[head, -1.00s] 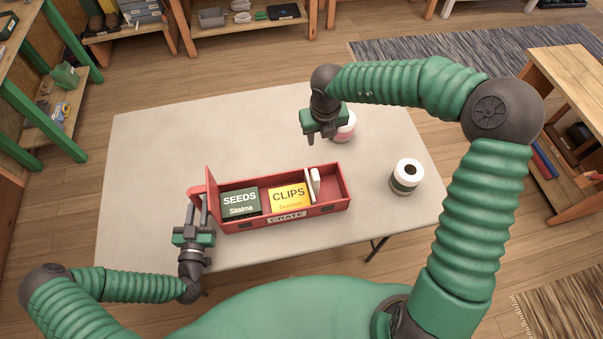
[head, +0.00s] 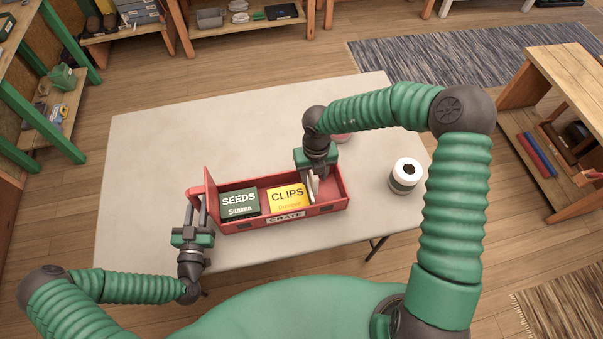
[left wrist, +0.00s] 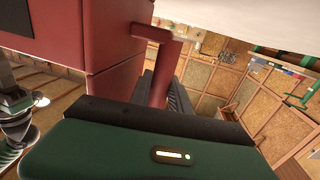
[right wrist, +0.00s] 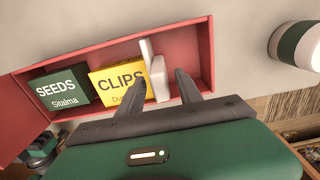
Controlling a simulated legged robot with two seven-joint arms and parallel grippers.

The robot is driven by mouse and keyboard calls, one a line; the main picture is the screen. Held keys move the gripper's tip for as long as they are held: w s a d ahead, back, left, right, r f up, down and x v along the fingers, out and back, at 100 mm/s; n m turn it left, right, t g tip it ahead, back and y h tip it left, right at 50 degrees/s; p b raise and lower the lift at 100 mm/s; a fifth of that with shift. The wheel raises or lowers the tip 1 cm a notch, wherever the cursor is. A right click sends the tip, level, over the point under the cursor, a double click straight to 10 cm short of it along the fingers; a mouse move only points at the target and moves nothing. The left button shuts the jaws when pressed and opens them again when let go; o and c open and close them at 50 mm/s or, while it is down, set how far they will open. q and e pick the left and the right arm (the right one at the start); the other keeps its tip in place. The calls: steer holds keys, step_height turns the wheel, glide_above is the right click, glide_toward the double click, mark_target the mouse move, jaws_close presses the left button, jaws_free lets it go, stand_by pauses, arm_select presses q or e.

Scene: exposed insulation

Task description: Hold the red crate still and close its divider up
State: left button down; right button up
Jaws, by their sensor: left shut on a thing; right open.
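The red crate (head: 326,208) lies long side toward me on the table. It holds a dark green SEEDS box (head: 239,203) at left and a yellow CLIPS box (head: 288,196) beside it. The white divider (right wrist: 147,61) stands right of the CLIPS box, with a white handle-like block (right wrist: 160,78) on its right side. My left gripper (head: 196,212) is shut on the crate's red handle (left wrist: 157,75) at the left end. My right gripper (right wrist: 160,88) is open at the divider, its fingers reaching into the crate around the block; contact is unclear. The crate's right end is empty.
A white and green roll (head: 406,175) stands on the table right of the crate.

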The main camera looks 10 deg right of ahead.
jaws_close()
stand_by(1.4)
